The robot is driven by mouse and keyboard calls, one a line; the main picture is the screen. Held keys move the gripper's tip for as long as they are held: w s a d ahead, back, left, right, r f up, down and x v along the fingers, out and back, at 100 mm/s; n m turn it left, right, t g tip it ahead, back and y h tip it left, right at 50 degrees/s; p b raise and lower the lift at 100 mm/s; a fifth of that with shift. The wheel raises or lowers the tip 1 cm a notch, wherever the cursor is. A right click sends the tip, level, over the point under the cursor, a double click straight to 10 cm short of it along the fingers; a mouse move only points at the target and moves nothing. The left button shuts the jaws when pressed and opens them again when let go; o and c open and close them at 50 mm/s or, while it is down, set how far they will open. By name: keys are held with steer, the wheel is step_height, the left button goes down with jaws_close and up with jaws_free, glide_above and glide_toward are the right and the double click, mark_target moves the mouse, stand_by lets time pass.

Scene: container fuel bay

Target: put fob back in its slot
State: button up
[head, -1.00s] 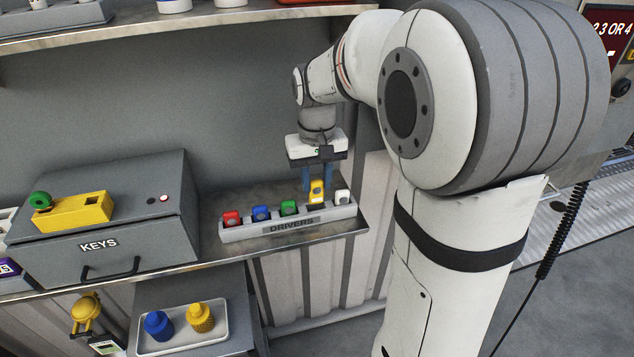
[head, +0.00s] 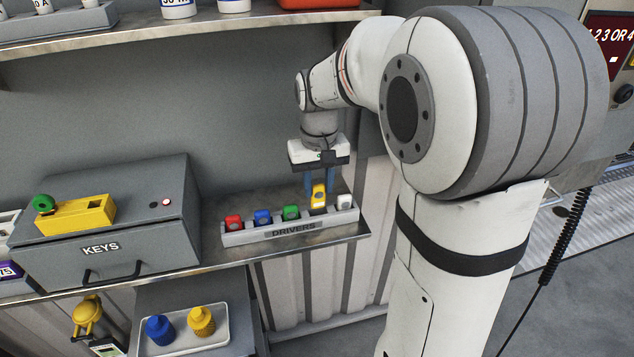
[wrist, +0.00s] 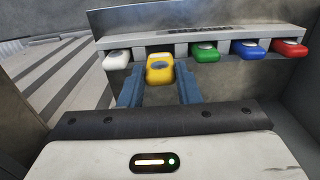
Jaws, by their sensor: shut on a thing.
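The yellow fob (head: 319,195) is at its place in the grey DRIVERS rack (head: 293,231), between the green and white fobs. It stands slightly higher than its neighbours in the head view. My gripper (head: 319,188) is over the rack, with its blue fingers on either side of the yellow fob, shut on it. In the wrist view the yellow fob (wrist: 160,69) shows between the fingertips (wrist: 160,86). How deep it sits in the slot is hidden.
Red (head: 233,222), blue (head: 263,217), green (head: 291,212) and white (head: 343,202) fobs sit in the rack. A KEYS box (head: 110,225) with a yellow block (head: 75,216) stands left. A tray (head: 222,335) with two caps is below.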

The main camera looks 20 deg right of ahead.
mark_target(318, 208)
steer(key=shift+f+b, duration=0.4)
steer(key=shift+f, duration=0.2)
steer(key=shift+f, duration=0.15)
steer(key=shift+f+b, duration=0.45)
steer(key=shift+f, duration=0.05)
steer(key=shift+f, duration=0.15)
steer(key=shift+f+b, duration=0.4)
steer(key=shift+f, duration=0.1)
steer(key=shift+f, duration=0.2)
stand_by(0.3)
steer(key=o, duration=1)
steer(key=shift+r, duration=0.1)
